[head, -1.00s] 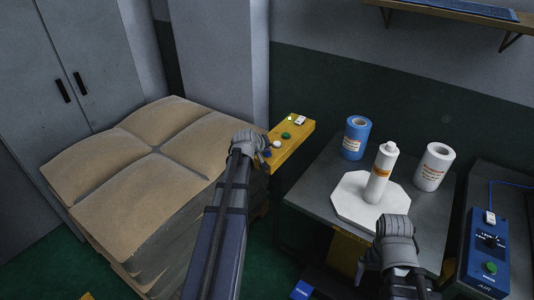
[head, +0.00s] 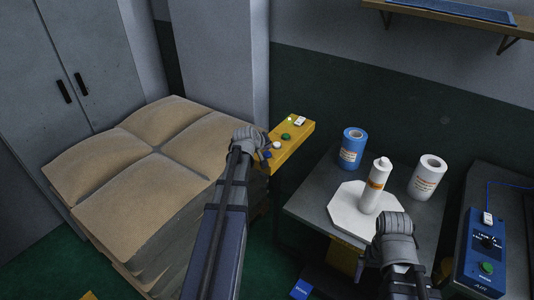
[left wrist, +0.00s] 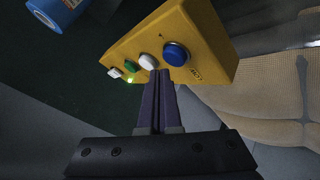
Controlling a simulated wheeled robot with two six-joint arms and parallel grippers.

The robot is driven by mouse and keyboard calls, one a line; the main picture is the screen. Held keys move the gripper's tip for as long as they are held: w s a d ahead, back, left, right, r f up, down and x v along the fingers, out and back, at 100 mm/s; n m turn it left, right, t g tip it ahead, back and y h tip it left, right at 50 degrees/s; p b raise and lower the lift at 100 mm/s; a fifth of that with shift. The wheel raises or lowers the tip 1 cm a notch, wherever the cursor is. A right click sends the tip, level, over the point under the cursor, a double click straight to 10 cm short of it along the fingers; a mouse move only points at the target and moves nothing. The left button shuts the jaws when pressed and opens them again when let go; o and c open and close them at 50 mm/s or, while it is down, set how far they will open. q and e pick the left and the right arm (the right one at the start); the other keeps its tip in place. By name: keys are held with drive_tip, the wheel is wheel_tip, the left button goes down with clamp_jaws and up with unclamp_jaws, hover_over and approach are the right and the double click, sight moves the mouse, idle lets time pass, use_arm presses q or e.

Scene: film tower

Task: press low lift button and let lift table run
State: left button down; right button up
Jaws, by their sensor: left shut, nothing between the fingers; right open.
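The yellow control box (head: 298,133) carries a row of buttons. The left wrist view shows its blue button (left wrist: 175,53), with printed lettering that seems to read LOW, beside a white button (left wrist: 147,62). My left gripper (left wrist: 159,73) is shut and empty, its fingertips at the near edge of the blue button; I cannot tell whether they touch it. It also shows in the head view (head: 262,152). The grey lift table (head: 312,197) bears a white octagonal plate (head: 345,212) with a white bottle (head: 376,188). My right gripper (head: 393,222) is open, in front of the table, its fingers mostly hidden.
A blue roll (head: 352,148) and a white roll (head: 428,177) stand at the table's back. A pallet of tan sacks (head: 110,205) is at left. A blue control unit (head: 482,255) is at right. A shelf (head: 440,14) hangs above.

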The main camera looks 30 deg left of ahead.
sight(266, 155)
use_arm(q)
drive_tip(key=shift+r+p, duration=2.5)
drive_tip(key=shift+r, duration=0.1)
drive_tip(key=shift+f, duration=0.1)
drive_tip(key=s+d+f+m+g+h, duration=0.1)
drive_tip(key=s+d+f+m+g, duration=0.15)
drive_tip(key=d, duration=0.55)
drive_tip(key=s+d+f+m+g+h, duration=0.1)
drive_tip(key=s+d+m, duration=0.15)
drive_tip(key=d, duration=0.55)
drive_tip(key=s+d+f+m+g, duration=0.15)
drive_tip(key=s+d, duration=0.25)
drive_tip(key=d, duration=0.4)
drive_tip(key=s+d+m+g+y, duration=0.1)
drive_tip(key=s+d+m+g, duration=0.1)
drive_tip(key=s+d+m, duration=0.2)
drive_tip(key=s+d+f+m+g+y, duration=0.1)
drive_tip(key=s+d+m+g, duration=0.1)
drive_tip(key=s+d, duration=0.6)
drive_tip(key=s+m, duration=0.1)
drive_tip(key=s, duration=0.4)
drive_tip(key=shift+s+d+f+m+g, duration=0.15)
drive_tip(key=shift+d+f+m+g, duration=0.1)
drive_tip(key=shift+d+m+g, duration=0.1)
